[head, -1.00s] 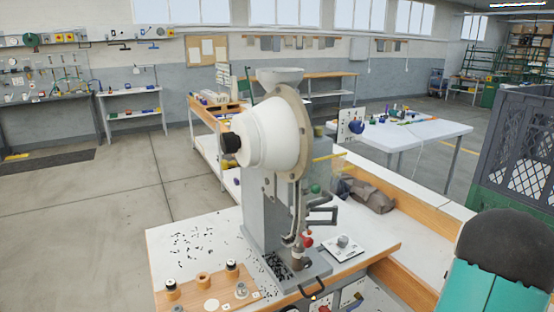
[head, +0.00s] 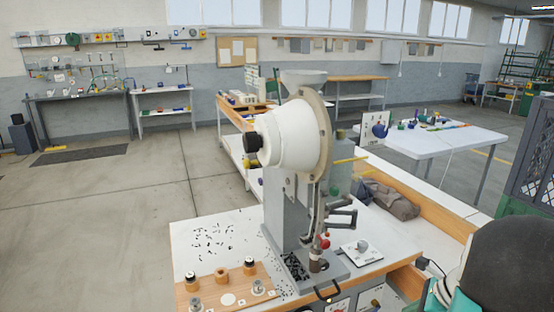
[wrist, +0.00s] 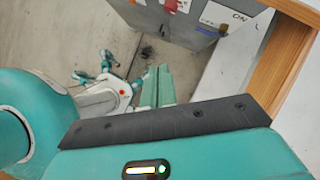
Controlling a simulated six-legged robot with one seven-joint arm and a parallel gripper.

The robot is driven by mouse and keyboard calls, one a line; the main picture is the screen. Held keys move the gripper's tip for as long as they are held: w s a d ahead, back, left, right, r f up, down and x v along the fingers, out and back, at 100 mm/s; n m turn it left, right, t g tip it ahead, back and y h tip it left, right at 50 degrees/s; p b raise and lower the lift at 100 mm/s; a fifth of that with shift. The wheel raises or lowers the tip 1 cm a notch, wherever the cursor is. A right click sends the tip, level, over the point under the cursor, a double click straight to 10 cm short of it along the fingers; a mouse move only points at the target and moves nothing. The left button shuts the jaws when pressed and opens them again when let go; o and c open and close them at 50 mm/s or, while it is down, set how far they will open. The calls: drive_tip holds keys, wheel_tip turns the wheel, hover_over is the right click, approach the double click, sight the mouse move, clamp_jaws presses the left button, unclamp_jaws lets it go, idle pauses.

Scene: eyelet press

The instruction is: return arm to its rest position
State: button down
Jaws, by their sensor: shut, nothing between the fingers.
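My gripper (wrist: 160,74) shows in the wrist view as two pale green fingers side by side. They are shut with nothing between them, pointing down toward the floor beside a grey cabinet. My arm (head: 510,265), teal with a dark rounded cover, fills the lower right corner of the head view; the gripper itself is not seen there. The white and grey eyelet press (head: 295,140) stands upright on the workbench (head: 215,238), to the left of my arm and apart from it.
A wooden board (head: 215,290) with small parts lies on the bench's front left. A small white plate (head: 362,250) lies right of the press. A grey cloth (head: 390,198) lies behind. A dark mesh panel (head: 535,165) stands at far right. Open floor (head: 100,215) lies left.

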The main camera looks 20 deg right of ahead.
drive_tip(key=w+a+r+n+g, duration=0.1)
drive_tip(key=a+r+n, duration=0.25)
drive_tip(key=a, duration=0.25)
drive_tip(key=w+a+r+n, duration=0.1)
drive_tip(key=a+r+n, duration=0.2)
drive_tip(key=a+n, duration=0.15)
drive_tip(key=s+a+r+n+h, duration=0.1)
drive_tip(key=s+a+r+n, duration=0.2)
drive_tip(key=a+n, duration=0.3)
drive_tip(key=s+a+r+n+t+h, duration=0.1)
drive_tip(key=s+a+r+n, duration=0.2)
drive_tip(key=a+n, duration=0.4)
drive_tip(key=s+a+r+n+h, duration=0.1)
drive_tip(key=s+a+r+n, duration=0.2)
drive_tip(key=a+n, duration=0.4)
drive_tip(key=shift+a+r+t+h, duration=0.3)
drive_tip(key=shift+a+h, duration=0.05)
drive_tip(key=shift+h, duration=0.05)
